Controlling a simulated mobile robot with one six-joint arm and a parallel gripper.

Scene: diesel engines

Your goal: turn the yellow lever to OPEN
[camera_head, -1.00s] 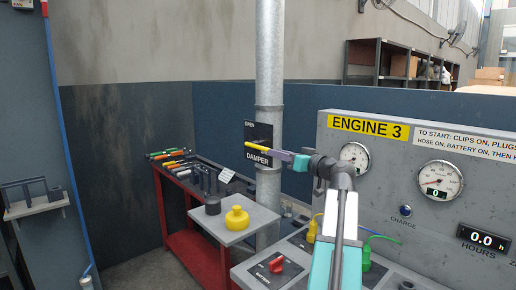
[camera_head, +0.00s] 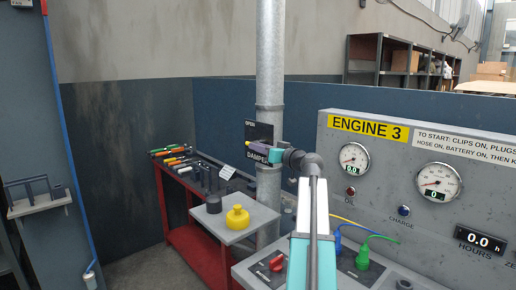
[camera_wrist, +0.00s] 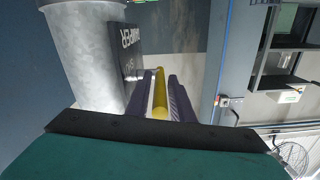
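The yellow lever shows as a short yellow tip (camera_head: 249,142) at the dark DAMPER plate (camera_head: 264,132) on the grey vertical pipe, with OPEN printed at the plate's top. My gripper (camera_head: 256,147), with purple fingers and a teal body, is at the lever and hides most of it in the head view. In the wrist view, the yellow lever (camera_wrist: 160,95) runs lengthwise between the two purple fingers of my gripper (camera_wrist: 160,88). A thin light gap shows on its left side, so the fingers look open around it. The DAMPER plate (camera_wrist: 127,55) is just left of the fingers.
The metal pipe (camera_head: 270,65) stands close beside the gripper. The ENGINE 3 panel (camera_head: 400,200) with gauges is at right. A red tool cart (camera_head: 185,235), a grey stand (camera_head: 240,222) with a yellow knobbed piece (camera_head: 237,218), and a red switch (camera_head: 276,263) lie below.

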